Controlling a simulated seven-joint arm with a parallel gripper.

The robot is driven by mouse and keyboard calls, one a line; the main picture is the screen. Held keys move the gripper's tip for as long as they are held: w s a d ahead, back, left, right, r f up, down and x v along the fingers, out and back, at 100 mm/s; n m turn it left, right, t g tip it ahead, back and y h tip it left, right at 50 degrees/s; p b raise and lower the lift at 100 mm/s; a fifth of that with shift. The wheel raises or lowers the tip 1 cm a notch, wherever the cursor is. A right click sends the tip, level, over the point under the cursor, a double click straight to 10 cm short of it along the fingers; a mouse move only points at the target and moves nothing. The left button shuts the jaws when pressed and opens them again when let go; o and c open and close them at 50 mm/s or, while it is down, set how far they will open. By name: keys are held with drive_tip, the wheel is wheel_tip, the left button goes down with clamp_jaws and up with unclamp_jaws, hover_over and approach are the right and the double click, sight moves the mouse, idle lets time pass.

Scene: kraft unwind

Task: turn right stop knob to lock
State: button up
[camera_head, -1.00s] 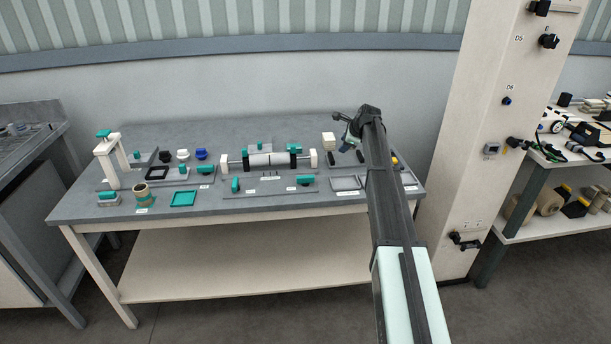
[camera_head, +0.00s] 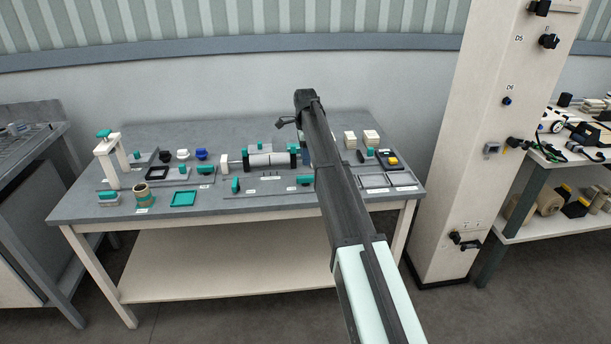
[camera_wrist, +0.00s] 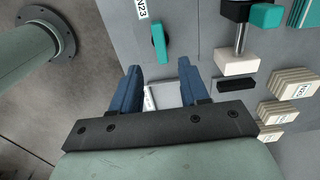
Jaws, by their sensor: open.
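The roll shaft unit (camera_head: 270,160) stands on the grey bench with black collars at both ends of its pale rolls. The right stop knob looks like the teal piece (camera_head: 293,148) on the right collar. In the wrist view that teal knob (camera_wrist: 265,17) shows at the top right, beside the black collar (camera_wrist: 234,11) on the steel shaft (camera_wrist: 239,40). My gripper (camera_wrist: 158,70) has two blue fingers apart with nothing between them. It is apart from the knob, which lies up and to the right of it. My arm hides the shaft's right end in the head view.
Another teal handle (camera_wrist: 158,42) stands on the plate by the N23 label, just ahead of my fingers. A white support block (camera_wrist: 237,64), a black block (camera_wrist: 238,84) and pale labelled stacks (camera_wrist: 287,83) lie to the right. A grey tray (camera_head: 390,179) sits at the bench's right.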

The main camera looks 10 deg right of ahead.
sight(306, 176)
wheel_tip(306, 176, down, 9)
drive_tip(key=shift+r, duration=0.1)
idle(0.3)
clamp_jaws()
idle(0.5)
